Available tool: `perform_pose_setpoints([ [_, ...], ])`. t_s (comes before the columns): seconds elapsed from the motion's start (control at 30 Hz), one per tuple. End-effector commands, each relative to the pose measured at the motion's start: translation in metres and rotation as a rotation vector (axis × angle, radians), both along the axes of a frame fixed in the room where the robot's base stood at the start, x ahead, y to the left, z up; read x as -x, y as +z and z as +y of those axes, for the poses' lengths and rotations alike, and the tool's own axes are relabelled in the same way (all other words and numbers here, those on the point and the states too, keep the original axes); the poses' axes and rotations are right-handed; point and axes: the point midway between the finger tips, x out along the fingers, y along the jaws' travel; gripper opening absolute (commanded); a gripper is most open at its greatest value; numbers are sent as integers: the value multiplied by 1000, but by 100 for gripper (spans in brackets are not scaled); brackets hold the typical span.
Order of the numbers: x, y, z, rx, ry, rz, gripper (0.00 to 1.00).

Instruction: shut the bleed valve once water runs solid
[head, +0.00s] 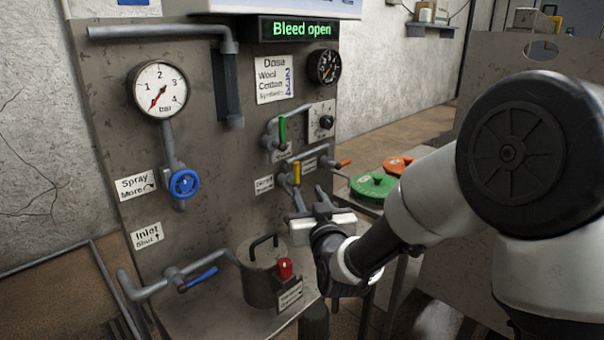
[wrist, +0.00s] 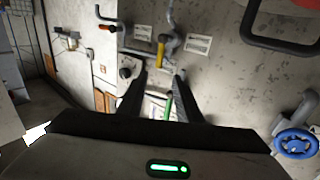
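The lit display (head: 293,28) reads "Bleed open". My gripper (head: 309,194) is in front of the panel, just below a yellow lever (head: 297,173). In the wrist view the gripper (wrist: 164,74) has its fingers apart with nothing held, and the yellow lever (wrist: 161,52) shows just beyond the tips. A green lever (head: 282,131) points up higher on the panel; it also shows between the fingers in the wrist view (wrist: 168,105). A red knob (head: 285,268) sits by a lidded canister (head: 262,284). I cannot read which label names the bleed valve, and no water is visible.
A blue wheel (head: 184,183), a blue lever (head: 201,278) and an orange-tipped lever (head: 343,163) are on nearby pipes. The white gauge (head: 158,89) has its needle at lower left. A green disc (head: 372,185) lies on the stand at right, beside my arm.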

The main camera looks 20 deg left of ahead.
Motion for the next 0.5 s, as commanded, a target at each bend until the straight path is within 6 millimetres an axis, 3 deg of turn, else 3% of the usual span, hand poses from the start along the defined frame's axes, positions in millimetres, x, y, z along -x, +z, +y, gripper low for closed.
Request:
perform_pose_setpoints([
  [0.5,-98,-1,53,-1,-1,0,32],
])
